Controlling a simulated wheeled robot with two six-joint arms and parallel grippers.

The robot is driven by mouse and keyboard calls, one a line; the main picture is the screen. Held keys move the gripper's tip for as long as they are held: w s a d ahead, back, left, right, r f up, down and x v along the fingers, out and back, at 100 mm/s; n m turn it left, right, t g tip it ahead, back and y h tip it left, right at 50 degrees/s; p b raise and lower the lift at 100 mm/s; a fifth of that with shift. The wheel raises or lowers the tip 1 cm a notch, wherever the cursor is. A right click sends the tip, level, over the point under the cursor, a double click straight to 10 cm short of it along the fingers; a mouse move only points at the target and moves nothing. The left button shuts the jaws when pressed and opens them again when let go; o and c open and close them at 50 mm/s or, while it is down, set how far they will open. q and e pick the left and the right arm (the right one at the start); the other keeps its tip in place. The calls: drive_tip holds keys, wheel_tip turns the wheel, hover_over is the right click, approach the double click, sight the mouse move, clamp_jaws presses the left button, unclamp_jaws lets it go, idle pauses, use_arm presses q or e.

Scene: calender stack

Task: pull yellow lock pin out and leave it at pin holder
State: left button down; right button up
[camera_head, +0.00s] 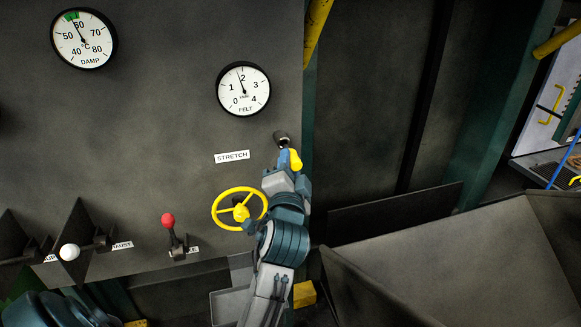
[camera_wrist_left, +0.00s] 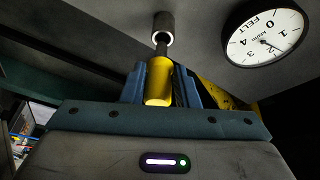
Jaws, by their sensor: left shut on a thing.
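The yellow lock pin (camera_head: 295,160) is at the right edge of the dark panel, just below a grey metal socket (camera_head: 281,138). My left gripper (camera_head: 289,163) is shut on the pin. In the left wrist view the yellow pin (camera_wrist_left: 158,80) stands between the blue fingers, and its dark shaft (camera_wrist_left: 161,47) reaches up to the round socket (camera_wrist_left: 163,27). I cannot tell whether the shaft tip is still inside the socket. No pin holder can be made out for certain. My right gripper is not in view.
A yellow handwheel (camera_head: 240,208) is close left of my left arm. A red-knobbed lever (camera_head: 169,222) and a white-knobbed lever (camera_head: 70,252) stick out further left. The FELT gauge (camera_head: 243,90) is above. A large dark trough (camera_head: 450,260) lies to the right.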

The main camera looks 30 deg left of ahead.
use_arm(q)
drive_tip(key=c, duration=1.7)
unclamp_jaws()
drive_tip(key=shift+c, duration=0.2)
clamp_jaws()
